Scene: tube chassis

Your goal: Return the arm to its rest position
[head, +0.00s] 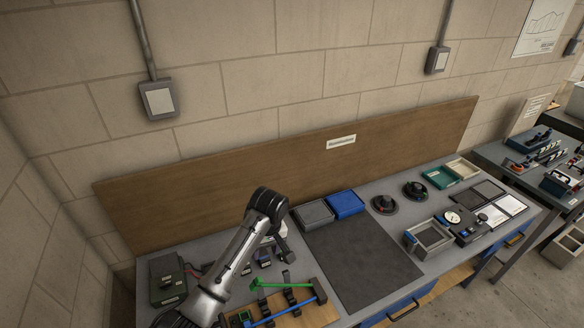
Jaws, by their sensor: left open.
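My left arm (235,255) comes in from the lower left, rises over the bench and bends down at its dark wrist joint. My left gripper (289,259) hangs from it above the left part of the bench, small and dark in the head view. It is open, and I see nothing held in it. Just below it is a wooden board (316,315) with a green tube (268,284), a blue tube (292,312) and dark clamps. My arm hides part of the bench and the board's left side. My right gripper is not in view.
A dark mat (362,265) lies clear at mid-bench. Behind it are a grey bin (314,214) and a blue bin (346,204). A green box (168,281) stands at the left end. A wooden back panel (200,200) closes the rear. Trays and a gauge (453,217) are at right.

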